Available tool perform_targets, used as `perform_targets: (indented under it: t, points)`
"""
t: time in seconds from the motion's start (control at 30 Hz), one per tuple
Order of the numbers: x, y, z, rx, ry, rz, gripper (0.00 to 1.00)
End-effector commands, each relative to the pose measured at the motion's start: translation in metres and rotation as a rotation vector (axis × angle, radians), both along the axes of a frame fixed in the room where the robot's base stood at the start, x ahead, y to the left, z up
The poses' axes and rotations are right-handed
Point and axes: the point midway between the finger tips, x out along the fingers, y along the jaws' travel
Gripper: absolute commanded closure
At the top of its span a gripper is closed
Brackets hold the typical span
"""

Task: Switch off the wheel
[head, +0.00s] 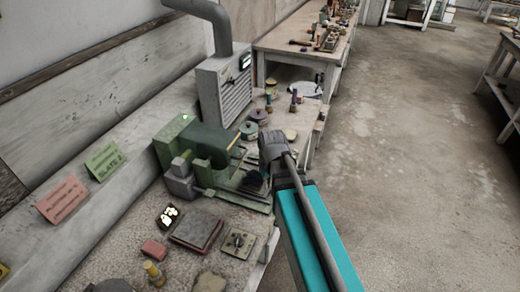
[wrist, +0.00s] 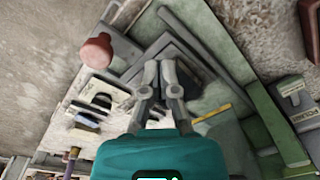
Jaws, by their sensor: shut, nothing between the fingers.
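A green machine (head: 205,145) stands on the bench against the wall, with a grey block and rod at its front. I cannot make out a turning wheel or tell whether it runs. A small square plate with a dark lever or knob (head: 238,242) lies near the front of the bench. My gripper, at the end of my teal arm, is over the machine's right end; its fingers are not clear in the head view. In the wrist view my gripper (wrist: 161,68) is shut and empty, above grey and green machine parts (wrist: 235,60). A reddish round knob-like thing (wrist: 97,51) shows left of the fingers.
A grey vented cabinet (head: 224,92) with a duct stands behind the machine. Round tins (head: 258,117) and small bottles sit right of it. A dark flat block (head: 197,232) and a red block (head: 154,249) lie in front. The floor (head: 410,170) right of the bench is clear.

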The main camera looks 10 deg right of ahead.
Motion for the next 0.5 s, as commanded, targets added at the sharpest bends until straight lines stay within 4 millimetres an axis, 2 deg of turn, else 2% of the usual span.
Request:
perform_targets:
  t: [0.03,0.3,0.5]
  points:
    - [0.023,-0.001,0.015,0.010,-0.009,0.050,1.00]
    - [0.116,-0.007,0.060,0.056,-0.081,0.406,1.00]
    - [0.170,-0.012,0.084,0.073,-0.137,0.627,1.00]
